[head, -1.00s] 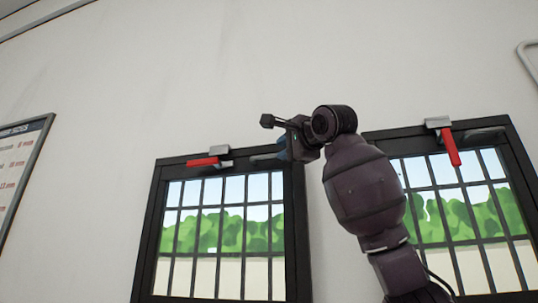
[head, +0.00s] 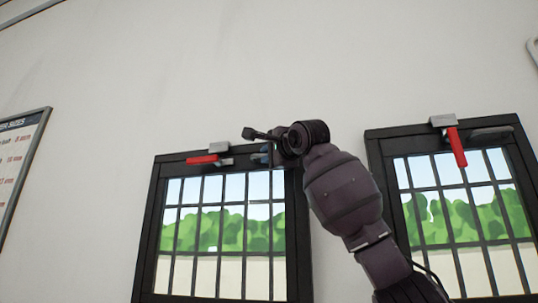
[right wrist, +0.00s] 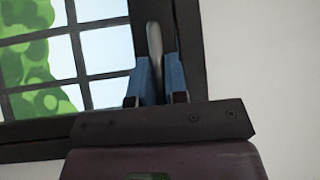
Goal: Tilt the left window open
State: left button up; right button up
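My right gripper (head: 262,154) is at the right end of that top rail, right of the red lever. In the right wrist view its blue fingers (right wrist: 158,82) stand on either side of a grey upright handle (right wrist: 154,42) against the dark frame. No clear gap shows, but whether they grip it cannot be told. In the head view my right arm hides the corner. My left gripper is not in view.
The right window (head: 378,190) has a similar latch block, with its red lever (head: 456,147) hanging down, and a grey handle (head: 492,133). A framed sign (head: 20,155) hangs at the left. The wall above the windows is bare.

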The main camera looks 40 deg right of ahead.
grip_shut()
jog(key=s+a+f+n+t+y+b, duration=0.1)
jog(key=s+a+f+n+t+b, duration=0.2)
jog(key=s+a+b, duration=0.6)
jog(key=shift+s+a+f+n+y, duration=0.2)
jog(key=shift+a+f+n+y, duration=0.2)
jog(key=shift+a+f+n, duration=0.5)
jog(key=shift+a+r, duration=0.1)
jog(key=shift+r, duration=0.15)
jog(key=shift+o, duration=1.2)
grip_release()
jog(key=shift+f, duration=0.1)
